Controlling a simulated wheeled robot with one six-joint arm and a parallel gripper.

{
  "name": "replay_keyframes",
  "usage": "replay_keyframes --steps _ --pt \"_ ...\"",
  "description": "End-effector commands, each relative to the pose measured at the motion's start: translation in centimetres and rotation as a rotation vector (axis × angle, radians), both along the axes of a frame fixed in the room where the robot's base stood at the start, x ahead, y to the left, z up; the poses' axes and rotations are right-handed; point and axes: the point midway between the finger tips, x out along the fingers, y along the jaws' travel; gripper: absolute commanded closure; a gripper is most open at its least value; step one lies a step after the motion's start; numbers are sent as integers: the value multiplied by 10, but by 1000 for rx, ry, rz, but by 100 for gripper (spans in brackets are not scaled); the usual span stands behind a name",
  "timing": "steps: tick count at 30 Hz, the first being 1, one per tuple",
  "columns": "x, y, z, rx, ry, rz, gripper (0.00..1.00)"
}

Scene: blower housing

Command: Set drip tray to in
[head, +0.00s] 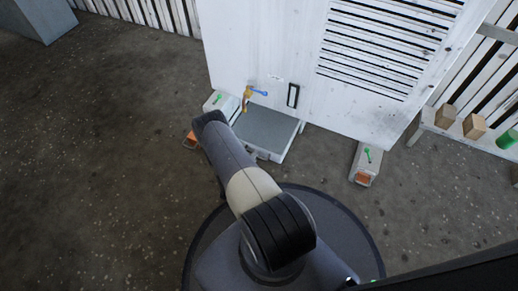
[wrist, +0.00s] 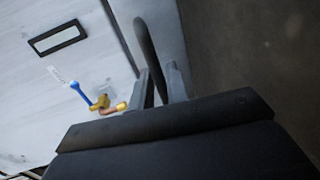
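The drip tray (head: 266,133) is a flat grey-topped tray with pale sides. It sticks out from the foot of the white housing (head: 300,60), below a brass tap with a blue lever (head: 250,96). My arm reaches to the tray's left front side, and my gripper is hidden behind the arm in the head view. In the wrist view, my gripper's fingers (wrist: 162,86) stand on either side of a dark curved bar (wrist: 148,45), which looks like a handle. The grey tray surface (wrist: 174,38) lies behind it. Whether the fingers press on the bar is unclear.
Feet with green knobs and orange parts stand at the housing's left (head: 216,102) and right (head: 365,163). The floor at left and front is clear.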

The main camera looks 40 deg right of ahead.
Motion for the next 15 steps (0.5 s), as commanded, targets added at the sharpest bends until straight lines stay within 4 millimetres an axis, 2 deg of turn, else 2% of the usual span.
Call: replay_keyframes --steps 9,15 --pt "0 0 -1 1 0 0 85" --pt "0 0 -1 1 0 0 100"
